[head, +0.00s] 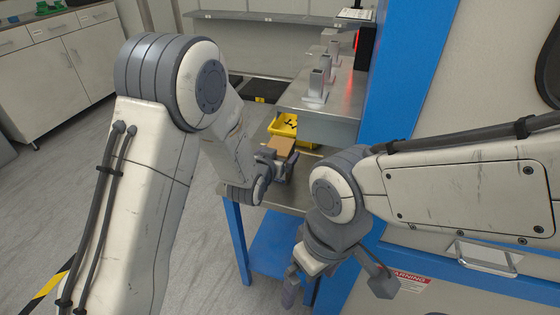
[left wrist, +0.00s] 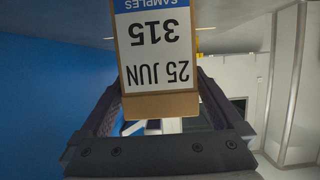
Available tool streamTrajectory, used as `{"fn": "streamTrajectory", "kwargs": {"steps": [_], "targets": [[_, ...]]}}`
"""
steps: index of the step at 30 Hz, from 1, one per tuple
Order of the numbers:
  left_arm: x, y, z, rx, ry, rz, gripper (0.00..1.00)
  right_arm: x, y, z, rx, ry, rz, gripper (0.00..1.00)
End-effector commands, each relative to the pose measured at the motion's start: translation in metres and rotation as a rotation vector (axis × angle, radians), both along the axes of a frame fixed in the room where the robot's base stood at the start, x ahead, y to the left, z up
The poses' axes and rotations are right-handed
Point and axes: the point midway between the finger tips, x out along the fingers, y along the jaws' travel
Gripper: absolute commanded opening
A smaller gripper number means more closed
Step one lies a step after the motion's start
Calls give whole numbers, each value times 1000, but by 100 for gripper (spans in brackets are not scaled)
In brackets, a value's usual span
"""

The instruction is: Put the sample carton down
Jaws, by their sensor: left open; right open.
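The sample carton (head: 281,146) is a small brown box at the steel table, just in front of the yellow bin. In the left wrist view the carton (left wrist: 158,104) fills the upper middle, with a white and blue label reading 25 JUN 315 SAMPLES upside down. My left gripper (head: 274,164) is open, with its fingers on either side of the carton. Whether the carton's underside touches the table is hidden. My right gripper (head: 337,287) is open and empty, low in front of the blue table frame.
A yellow bin (head: 297,143) with black marks stands right behind the carton. A raised steel shelf (head: 325,118) with several grey upright devices is further back. A blue post (head: 411,70) and wall panel stand at the right. The steel tabletop (head: 289,197) has bare room near its front.

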Motion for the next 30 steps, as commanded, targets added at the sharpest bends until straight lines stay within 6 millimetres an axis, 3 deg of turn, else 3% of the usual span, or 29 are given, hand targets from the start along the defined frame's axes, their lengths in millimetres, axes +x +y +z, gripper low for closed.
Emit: {"fn": "streamTrajectory", "kwargs": {"steps": [8,9,15,17,26,30], "targets": [[6,-2,-2,0,0,0,100,0,0,-1,0,0,0,100],[6,-2,-2,0,0,0,96,0,0,-1,0,0,0,100],[6,-2,-2,0,0,0,20,0,0,-1,0,0,0,100],[6,-2,-2,0,0,0,0,0,0,-1,0,0,0,100],[6,-2,2,-2,-5,0,0,0,0,0,0,0,0,100],[7,-2,13,-2,-7,0,0,0,0,4,0,0,0,100]]}}
